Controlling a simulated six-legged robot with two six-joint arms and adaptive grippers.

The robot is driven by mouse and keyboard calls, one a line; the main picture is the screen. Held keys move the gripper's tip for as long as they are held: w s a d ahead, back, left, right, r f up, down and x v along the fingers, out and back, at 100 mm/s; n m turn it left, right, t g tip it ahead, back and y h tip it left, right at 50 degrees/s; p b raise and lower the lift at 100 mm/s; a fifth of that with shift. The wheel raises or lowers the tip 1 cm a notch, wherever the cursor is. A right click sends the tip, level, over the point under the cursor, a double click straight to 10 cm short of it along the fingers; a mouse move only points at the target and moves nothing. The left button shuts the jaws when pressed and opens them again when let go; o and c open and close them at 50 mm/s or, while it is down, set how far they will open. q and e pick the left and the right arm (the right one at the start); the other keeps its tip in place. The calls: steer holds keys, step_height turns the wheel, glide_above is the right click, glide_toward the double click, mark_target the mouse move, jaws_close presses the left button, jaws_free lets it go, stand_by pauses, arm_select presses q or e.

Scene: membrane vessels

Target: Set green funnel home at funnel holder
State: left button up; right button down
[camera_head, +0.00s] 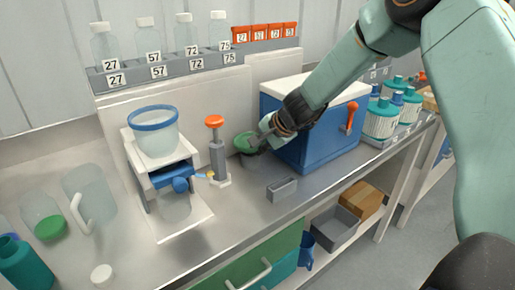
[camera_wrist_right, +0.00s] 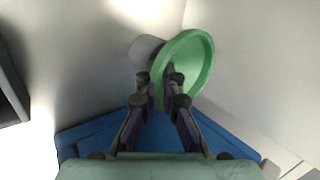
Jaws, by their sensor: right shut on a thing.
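The green funnel (camera_head: 246,141) is in the head view at mid-bench, left of the blue box. My right gripper (camera_head: 265,146) is shut on its near edge. In the wrist view the funnel (camera_wrist_right: 188,62) is tilted, its round rim wide, between and beyond the fingertips of my right gripper (camera_wrist_right: 173,90). A pale grey rounded thing (camera_wrist_right: 143,48) shows beside the funnel there; I cannot tell whether they touch. I cannot clearly make out which thing is the funnel holder. My left gripper is not in view.
A grey post with an orange knob (camera_head: 214,122) stands just left of the funnel. The blue box with white lid (camera_head: 318,135) is close on the right. A blue-rimmed vessel (camera_head: 155,133) stands further left.

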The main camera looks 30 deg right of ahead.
steer(key=shift+s+f, duration=0.1)
steer(key=shift+f, duration=0.05)
steer(key=c, duration=1.4)
jaws_free()
steer(key=shift+f, duration=0.1)
steer(key=shift+c, duration=0.2)
steer(key=shift+r, duration=0.2)
